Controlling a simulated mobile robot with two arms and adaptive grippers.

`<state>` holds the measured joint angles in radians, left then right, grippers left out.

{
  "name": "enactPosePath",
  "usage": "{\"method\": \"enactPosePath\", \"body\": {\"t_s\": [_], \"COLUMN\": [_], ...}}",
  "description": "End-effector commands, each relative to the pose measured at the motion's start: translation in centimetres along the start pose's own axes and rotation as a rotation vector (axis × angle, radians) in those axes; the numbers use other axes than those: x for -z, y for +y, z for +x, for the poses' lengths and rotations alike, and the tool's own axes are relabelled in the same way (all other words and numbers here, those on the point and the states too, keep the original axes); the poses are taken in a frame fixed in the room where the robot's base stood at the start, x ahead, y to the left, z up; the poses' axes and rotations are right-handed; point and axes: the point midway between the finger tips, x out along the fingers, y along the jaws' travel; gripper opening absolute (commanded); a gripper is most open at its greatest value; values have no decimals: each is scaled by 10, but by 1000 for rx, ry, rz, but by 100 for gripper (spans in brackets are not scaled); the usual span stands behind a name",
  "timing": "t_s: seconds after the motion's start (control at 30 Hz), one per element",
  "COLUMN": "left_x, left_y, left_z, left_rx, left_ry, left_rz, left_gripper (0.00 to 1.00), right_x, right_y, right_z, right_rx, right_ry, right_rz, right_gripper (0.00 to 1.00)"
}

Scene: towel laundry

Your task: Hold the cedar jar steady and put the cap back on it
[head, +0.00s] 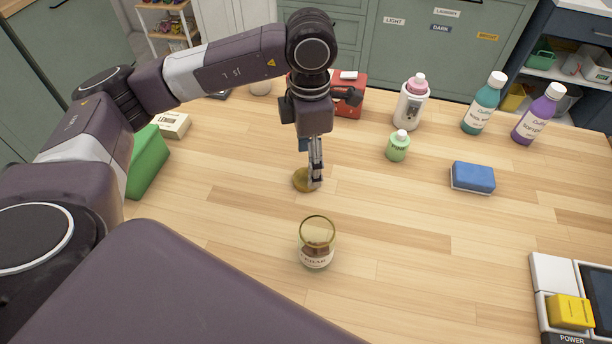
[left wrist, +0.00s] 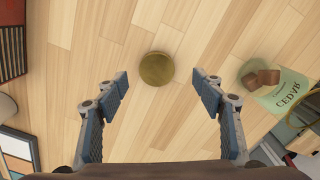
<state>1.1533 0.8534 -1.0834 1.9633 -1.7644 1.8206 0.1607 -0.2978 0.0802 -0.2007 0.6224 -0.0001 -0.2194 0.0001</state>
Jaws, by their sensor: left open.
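The cedar jar (head: 317,243) is clear glass with a gold rim and stands open and upright on the table. Its label and brown blocks also show at the right of the left wrist view (left wrist: 276,90). The round gold cap (head: 301,180) lies flat on the table behind the jar, and it shows between and ahead of the fingertips in the left wrist view (left wrist: 157,68). My left gripper (head: 316,184) points down at the cap, partly covering it in the head view. It is open and empty (left wrist: 160,85). My right gripper is not in view.
A green bottle (head: 398,146), a blue sponge (head: 473,177), a white bottle with pink cap (head: 411,103), and teal (head: 483,105) and purple (head: 538,115) bottles stand right of my left gripper. A green box (head: 149,160) is left. Table around the jar is clear.

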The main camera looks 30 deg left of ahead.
Motion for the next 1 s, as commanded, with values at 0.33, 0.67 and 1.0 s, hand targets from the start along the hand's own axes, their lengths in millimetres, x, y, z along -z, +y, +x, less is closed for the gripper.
{"method": "enactPosePath", "body": {"t_s": [0.33,0.67,1.0], "left_x": [3,2,2], "left_y": [5,5,5], "left_z": [44,51,51], "left_rx": [3,1,0], "left_ry": [3,0,1], "left_rz": [-1,0,0], "left_gripper": [62,62,37], "right_x": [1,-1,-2], "right_y": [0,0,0], "right_z": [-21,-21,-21], "right_rx": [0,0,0], "right_ry": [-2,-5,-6], "right_rz": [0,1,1], "right_gripper": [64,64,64]}}
